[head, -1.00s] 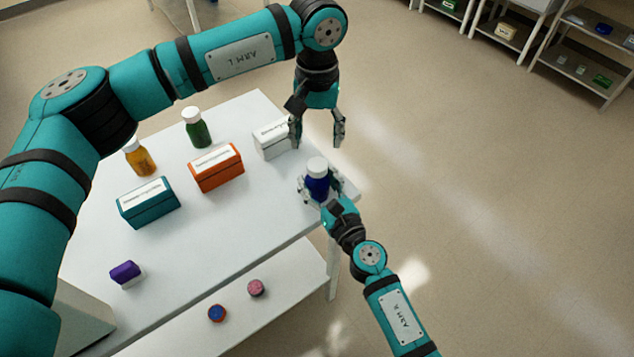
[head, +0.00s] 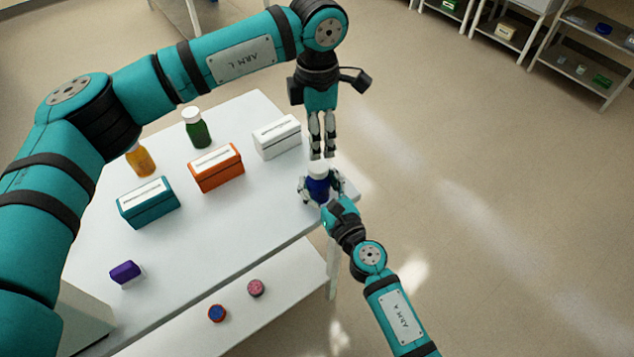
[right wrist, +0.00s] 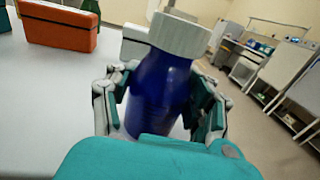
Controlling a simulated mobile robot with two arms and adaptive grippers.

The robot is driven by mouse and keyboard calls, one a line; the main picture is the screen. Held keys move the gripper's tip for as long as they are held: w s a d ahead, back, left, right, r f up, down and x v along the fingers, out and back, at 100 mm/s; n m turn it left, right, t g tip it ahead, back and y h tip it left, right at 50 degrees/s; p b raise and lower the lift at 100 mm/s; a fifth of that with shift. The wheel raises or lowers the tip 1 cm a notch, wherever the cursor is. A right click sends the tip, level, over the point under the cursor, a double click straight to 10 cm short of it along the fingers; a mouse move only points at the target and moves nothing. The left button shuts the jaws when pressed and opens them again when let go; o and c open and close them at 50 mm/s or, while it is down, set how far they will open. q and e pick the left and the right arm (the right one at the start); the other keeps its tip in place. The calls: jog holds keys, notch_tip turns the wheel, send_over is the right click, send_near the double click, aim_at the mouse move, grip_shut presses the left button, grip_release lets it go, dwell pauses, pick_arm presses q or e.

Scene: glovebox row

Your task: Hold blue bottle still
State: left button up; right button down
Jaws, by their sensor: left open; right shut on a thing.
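The blue bottle (head: 318,187) with a white cap stands upright near the right corner of the white table. My right gripper (head: 320,190) is shut on the bottle's body, with a finger on either side. In the right wrist view the bottle (right wrist: 160,95) fills the middle, and its ribbed white cap (right wrist: 180,34) is on top. My left gripper (head: 322,152) points down just above the cap. It is open, its fingers seen nearly edge-on, and nothing shows between them. I cannot tell whether its tips touch the cap.
On the table (head: 240,225) stand a white box (head: 277,138), an orange box (head: 217,168), a teal box (head: 149,203), a green bottle (head: 196,130) and an amber bottle (head: 140,160). A purple item (head: 125,272) lies nearer. A lower shelf (head: 270,315) holds two round caps.

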aim_at(317, 164)
pick_arm(q)
jog(key=n, duration=0.7)
jog(key=shift+n, duration=0.3)
jog(key=n, duration=1.4)
jog(key=shift+n, duration=0.4)
jog(key=shift+f, duration=4)
